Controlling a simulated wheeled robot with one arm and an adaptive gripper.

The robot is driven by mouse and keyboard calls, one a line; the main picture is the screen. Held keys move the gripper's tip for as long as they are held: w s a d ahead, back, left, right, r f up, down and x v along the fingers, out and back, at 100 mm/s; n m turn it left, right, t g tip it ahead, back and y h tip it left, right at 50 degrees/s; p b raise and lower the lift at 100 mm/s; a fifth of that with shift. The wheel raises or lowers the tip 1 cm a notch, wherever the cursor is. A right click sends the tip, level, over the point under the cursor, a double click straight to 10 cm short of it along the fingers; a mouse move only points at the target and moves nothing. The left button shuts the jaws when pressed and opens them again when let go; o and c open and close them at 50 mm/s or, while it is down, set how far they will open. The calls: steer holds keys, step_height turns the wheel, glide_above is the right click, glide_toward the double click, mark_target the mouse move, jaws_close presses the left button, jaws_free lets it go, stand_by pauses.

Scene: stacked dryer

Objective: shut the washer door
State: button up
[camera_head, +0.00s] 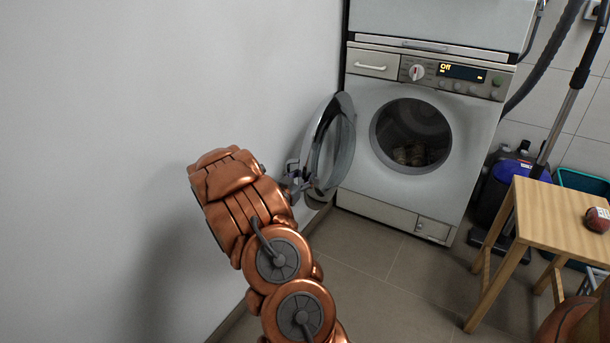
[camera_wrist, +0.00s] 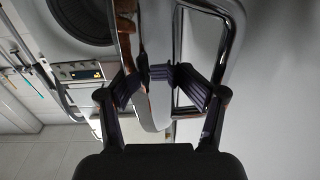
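The white washer (camera_head: 358,189) stands at the back, its round drum opening uncovered. Its round chrome-rimmed door (camera_head: 347,146) hangs wide open to the left, close to the wall. My gripper (camera_head: 292,181) is at the door's left side, mostly hidden behind my copper arm in the head view. In the wrist view my gripper (camera_wrist: 164,92) has its two dark fingers apart, with the chrome door rim (camera_wrist: 127,40) in front of and between them. Whether a finger touches the rim is unclear. The washer's control panel (camera_wrist: 78,70) also shows there.
A plain wall (camera_head: 120,120) runs close along the left. A wooden stool (camera_head: 545,213) with a dark red object (camera_head: 597,219) on it stands at the right. A blue bin and a vacuum hose are behind it. The floor (camera_head: 390,290) before the washer is clear.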

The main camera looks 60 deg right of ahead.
steer(key=shift+d+b, duration=0.35)
steer(key=shift+d, duration=1.15)
steer(key=shift+w, duration=0.15)
steer(key=shift+c, duration=0.5)
steer(key=shift+a, duration=0.1)
jaws_close()
steer(key=shift+w, duration=0.1)
